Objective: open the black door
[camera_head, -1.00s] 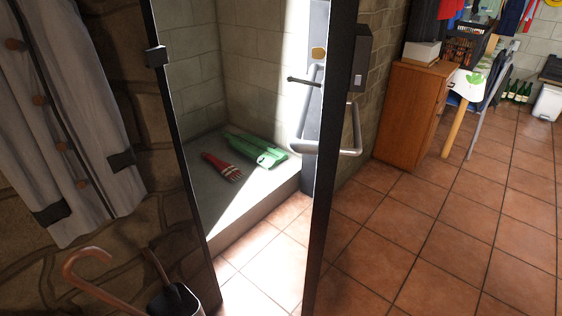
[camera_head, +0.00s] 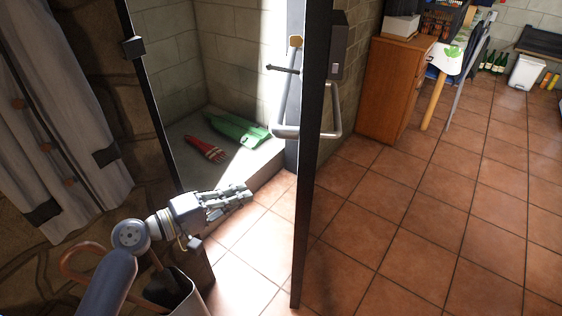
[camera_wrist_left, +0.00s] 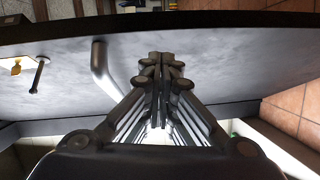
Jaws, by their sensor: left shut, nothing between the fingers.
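The black door (camera_head: 309,150) stands ajar and shows nearly edge-on in the head view. A grey bar handle (camera_head: 332,120) is on its right side, and another grey bar (camera_head: 290,85) is on its left side. My left gripper (camera_head: 247,193) is shut and empty in the opening, left of the door edge and below the handles, apart from them in the head view. In the left wrist view, the shut fingertips (camera_wrist_left: 160,62) point toward the door's broad grey face (camera_wrist_left: 225,75), with a bar handle (camera_wrist_left: 103,70) to their left. Contact with the door cannot be told. My right gripper is not in view.
A dark frame post (camera_head: 150,105) bounds the opening on the left. Inside, a ledge holds a red glove (camera_head: 205,148) and a green item (camera_head: 237,130). A bin with a cane (camera_head: 80,255) stands lower left. A wooden cabinet (camera_head: 393,85) is right; tiled floor (camera_head: 430,215) is clear.

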